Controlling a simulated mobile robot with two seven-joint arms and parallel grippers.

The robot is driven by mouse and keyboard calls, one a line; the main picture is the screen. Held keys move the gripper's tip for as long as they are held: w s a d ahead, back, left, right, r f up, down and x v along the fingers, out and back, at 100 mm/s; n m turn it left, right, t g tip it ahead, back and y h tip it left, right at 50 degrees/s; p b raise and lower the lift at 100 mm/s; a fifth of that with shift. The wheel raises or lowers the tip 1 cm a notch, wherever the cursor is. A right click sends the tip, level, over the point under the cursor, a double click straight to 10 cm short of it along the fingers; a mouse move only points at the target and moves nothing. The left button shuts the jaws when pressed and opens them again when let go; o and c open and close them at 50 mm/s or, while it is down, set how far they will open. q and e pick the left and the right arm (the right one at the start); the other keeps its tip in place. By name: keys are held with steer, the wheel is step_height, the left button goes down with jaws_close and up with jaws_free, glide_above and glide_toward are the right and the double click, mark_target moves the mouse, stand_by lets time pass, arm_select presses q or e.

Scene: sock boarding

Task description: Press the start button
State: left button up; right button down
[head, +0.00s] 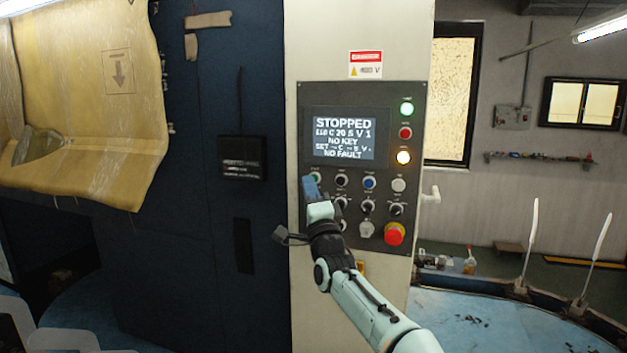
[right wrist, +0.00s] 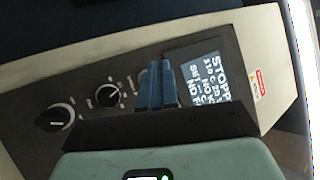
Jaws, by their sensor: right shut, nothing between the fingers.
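The control panel (head: 290,120) is a dark plate on a pale cabinet column. Its screen (head: 343,135) reads STOPPED, NO KEY and NO FAULT. A green button (head: 317,176) at the left end of the upper button row is partly hidden by my right gripper; its label is too small to read. My right gripper (head: 311,187) is shut and empty, its blue fingertips at that button; I cannot tell whether they touch it. In the right wrist view the shut fingers (right wrist: 155,84) point at the panel beside the screen (right wrist: 204,72). My left gripper is not in view.
A red mushroom button (head: 394,234) sits at the panel's lower right. Black, blue and white controls fill the rows between. Green, red and amber lamps (head: 404,158) line the right edge. A dark blue cabinet (head: 190,230) stands left; a blue surface (head: 480,320) lies lower right.

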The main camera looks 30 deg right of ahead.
stand_by(0.7)
steer(key=shift+w+d, duration=0.3)
steer(key=shift+d, duration=0.05)
steer(key=shift+w+d, duration=0.25)
steer(key=shift+d, duration=0.05)
stand_by(0.6)
stand_by(0.4)
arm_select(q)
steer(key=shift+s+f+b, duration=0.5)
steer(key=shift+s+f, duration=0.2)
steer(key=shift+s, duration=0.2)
arm_select(e)
steer(key=shift+s+a, duration=0.6)
steer(key=shift+w, duration=0.1)
